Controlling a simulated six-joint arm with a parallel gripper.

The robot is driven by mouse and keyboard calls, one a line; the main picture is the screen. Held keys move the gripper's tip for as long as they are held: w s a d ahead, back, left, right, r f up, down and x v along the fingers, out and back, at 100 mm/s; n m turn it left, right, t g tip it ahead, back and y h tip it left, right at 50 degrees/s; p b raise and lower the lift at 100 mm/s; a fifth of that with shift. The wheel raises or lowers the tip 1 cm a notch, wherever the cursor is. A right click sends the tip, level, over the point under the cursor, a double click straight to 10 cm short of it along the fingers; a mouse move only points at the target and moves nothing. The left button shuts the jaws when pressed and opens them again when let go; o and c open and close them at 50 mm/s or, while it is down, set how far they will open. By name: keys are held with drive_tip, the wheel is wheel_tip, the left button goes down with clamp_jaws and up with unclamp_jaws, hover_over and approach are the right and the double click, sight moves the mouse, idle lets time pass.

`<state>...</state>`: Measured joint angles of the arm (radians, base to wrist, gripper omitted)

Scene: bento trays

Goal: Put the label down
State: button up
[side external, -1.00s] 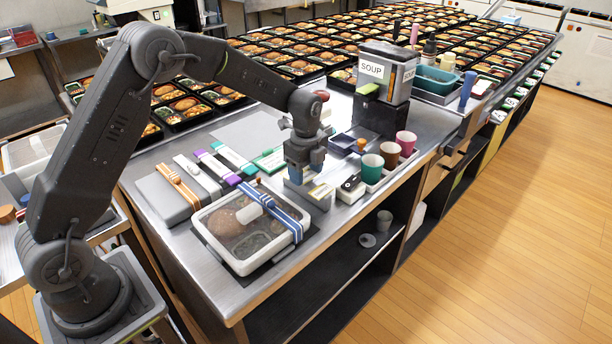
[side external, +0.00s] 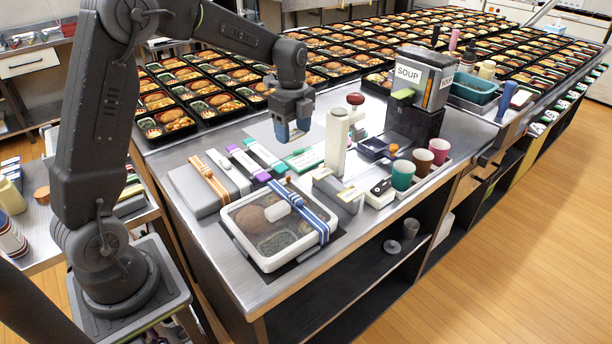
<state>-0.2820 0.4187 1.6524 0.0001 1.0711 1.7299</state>
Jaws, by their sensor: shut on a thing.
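My gripper is well clear of the lid.
The white post (side external: 337,145) stands close to my gripper's right. A grey dispenser (side external: 345,192) is in front of it. Cups (side external: 402,175) and a soup machine (side external: 418,80) are at the right.

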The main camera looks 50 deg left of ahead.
drive_tip(key=d+n, duration=0.8)
drive_tip(key=n, duration=0.5)
drive_tip(key=a+m, duration=0.2)
drive_tip(key=m, duration=0.1)
drive_tip(key=a+m, duration=0.2)
drive_tip(key=m, duration=0.1)
drive_tip(key=a+m, duration=0.2)
drive_tip(key=m, duration=0.2)
drive_tip(key=shift+a, duration=0.2)
drive_tip(key=a+m, duration=0.1)
drive_tip(key=m, duration=0.1)
drive_tip(key=a+m, duration=0.1)
drive_tip(key=m, duration=0.1)
drive_tip(key=shift+a, duration=0.2)
hover_over(335, 184)
drive_tip(key=f, duration=0.6)
drive_tip(key=shift+a+f, duration=0.2)
drive_tip(key=shift+f, duration=0.2)
wheel_tip(335, 184, down, 2)
drive_tip(key=shift+w+d+f, duration=0.1)
drive_tip(key=shift+d+f, duration=0.05)
drive_tip(key=shift+f, duration=0.75)
